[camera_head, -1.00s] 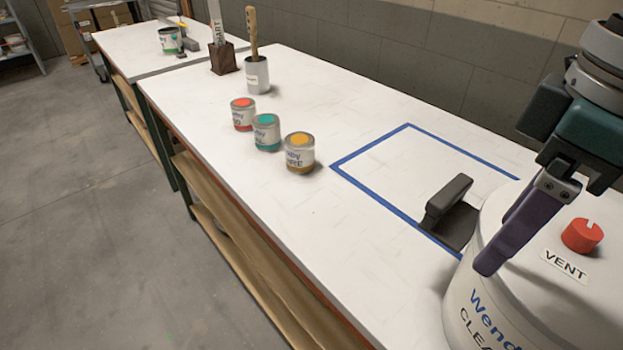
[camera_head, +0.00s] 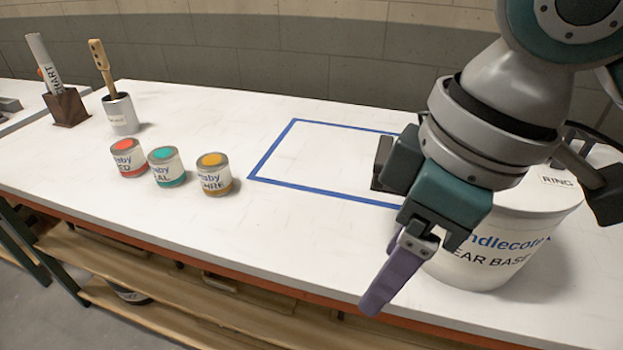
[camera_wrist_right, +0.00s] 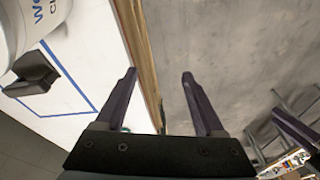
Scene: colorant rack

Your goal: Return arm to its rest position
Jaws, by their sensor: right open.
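My right gripper (camera_head: 395,272) is in front of the large white tub (camera_head: 480,272) in the head view, near the table's front edge, with its purple fingers pointing down. In the right wrist view the gripper (camera_wrist_right: 159,77) is open, with nothing between its fingers; the table edge and grey floor show beyond. The tub, lettered "CLEAR BASE", is partly hidden by my right arm. I cannot make out my left gripper in either view.
A red can (camera_head: 128,160), a teal can (camera_head: 167,167) and an ochre can (camera_head: 213,175) stand left of a blue-taped square (camera_head: 270,161). A grey pot (camera_head: 121,116) and a wooden block (camera_head: 67,108) are farther left. The front left of the white table (camera_head: 90,190) is bare.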

